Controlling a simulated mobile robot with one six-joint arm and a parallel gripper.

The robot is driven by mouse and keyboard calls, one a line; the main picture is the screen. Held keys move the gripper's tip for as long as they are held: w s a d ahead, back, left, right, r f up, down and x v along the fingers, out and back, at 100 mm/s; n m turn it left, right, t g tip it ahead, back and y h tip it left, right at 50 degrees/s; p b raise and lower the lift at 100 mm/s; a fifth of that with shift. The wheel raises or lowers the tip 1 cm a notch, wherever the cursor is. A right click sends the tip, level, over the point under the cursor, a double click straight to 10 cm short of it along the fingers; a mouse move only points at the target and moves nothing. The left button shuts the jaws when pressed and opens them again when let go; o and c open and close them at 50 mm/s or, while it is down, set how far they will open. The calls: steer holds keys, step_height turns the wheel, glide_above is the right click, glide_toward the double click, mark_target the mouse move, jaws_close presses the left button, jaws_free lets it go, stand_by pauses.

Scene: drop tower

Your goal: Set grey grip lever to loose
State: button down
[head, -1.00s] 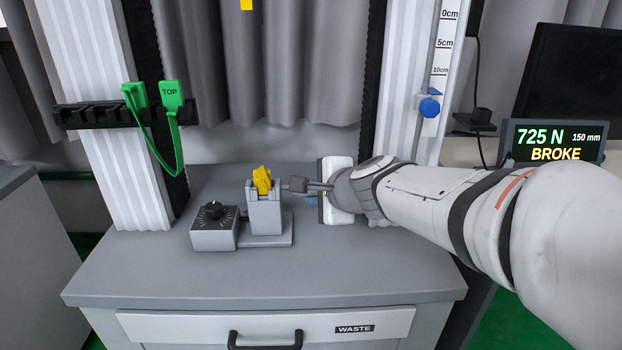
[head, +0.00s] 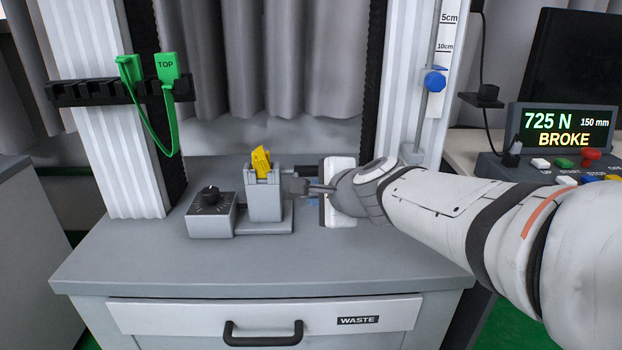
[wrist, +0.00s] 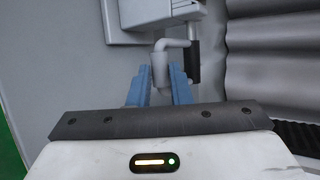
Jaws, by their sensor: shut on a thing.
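The grey grip (head: 264,198) stands upright on a small base on the bench, with a yellow piece (head: 261,163) in its top. The grey lever (head: 299,187) is at the grip's right side. In the wrist view the lever (wrist: 158,70) shows a thick grey end and a bent arm leading to the grip. My gripper (head: 312,189) comes from the right and is shut on the lever's end. Its blue fingers (wrist: 159,88) lie either side of that end in the wrist view. No loose or tight marking is readable.
A box with a black knob (head: 211,203) stands left of the grip. A drawer marked WASTE (head: 357,320) is below the bench top. Green tagged clips (head: 168,68) hang on a rack at the left. A display (head: 561,131) reads 725 N, 150 mm, BROKE.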

steer(key=shift+s+f, duration=0.25)
steer(key=shift+f, duration=1)
steer(key=c, duration=1.3)
jaws_free()
steer(key=shift+w, duration=0.1)
steer(key=shift+r, duration=0.15)
